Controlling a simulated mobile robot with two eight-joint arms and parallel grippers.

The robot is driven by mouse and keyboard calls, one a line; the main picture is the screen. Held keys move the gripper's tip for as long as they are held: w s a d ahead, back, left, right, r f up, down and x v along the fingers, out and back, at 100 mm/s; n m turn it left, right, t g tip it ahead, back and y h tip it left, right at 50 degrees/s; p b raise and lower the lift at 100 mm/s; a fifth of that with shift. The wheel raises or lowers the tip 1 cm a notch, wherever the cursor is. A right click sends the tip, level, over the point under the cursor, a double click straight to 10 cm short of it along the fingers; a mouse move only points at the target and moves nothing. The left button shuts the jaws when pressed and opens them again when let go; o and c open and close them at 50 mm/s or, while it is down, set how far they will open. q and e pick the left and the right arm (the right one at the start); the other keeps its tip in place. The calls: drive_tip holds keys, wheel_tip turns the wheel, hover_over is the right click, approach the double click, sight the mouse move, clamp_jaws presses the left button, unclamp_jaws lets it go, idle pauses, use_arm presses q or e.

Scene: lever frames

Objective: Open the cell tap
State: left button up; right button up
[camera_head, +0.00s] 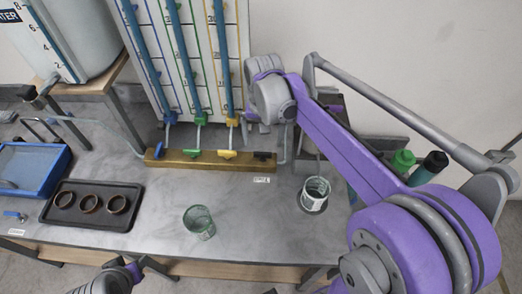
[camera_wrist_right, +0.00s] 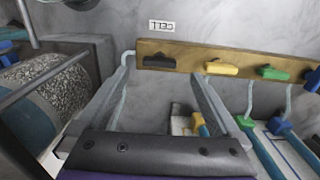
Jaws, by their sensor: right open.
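The cell tap is a black lever (camera_head: 264,156) at the right end of a brass bar (camera_head: 190,160), beside the small CELL label (camera_head: 262,180). In the right wrist view the black lever (camera_wrist_right: 165,62) lies along the bar, below the upside-down label (camera_wrist_right: 161,26). My right gripper (camera_head: 262,126) is above and behind the bar's right end in the head view. In its wrist view the open fingers (camera_wrist_right: 160,80) point toward the black lever, with nothing held between them. My left gripper (camera_head: 150,272) is at the bottom edge, away from the bar; its jaw gap is unclear.
Yellow (camera_head: 227,154), green (camera_head: 195,153) and blue (camera_head: 160,149) taps share the bar, below upright blue tubes. A glass beaker (camera_head: 199,223), another container (camera_head: 315,193) and a black tray of rings (camera_head: 91,205) stand on the bench. Bench in front of the bar is mostly clear.

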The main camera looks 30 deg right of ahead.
sight(264, 154)
wheel_tip(264, 154, down, 6)
drive_tip(key=shift+f, duration=0.25)
drive_tip(key=shift+c, duration=0.2)
drive_tip(key=c, duration=1.3)
drive_tip(key=shift+n, duration=0.3)
drive_tip(key=n+b, duration=0.1)
drive_tip(key=n, duration=0.2)
drive_tip(key=shift+d, duration=0.1)
drive_tip(key=shift+d+n, duration=0.1)
drive_tip(key=shift+n, duration=1.7)
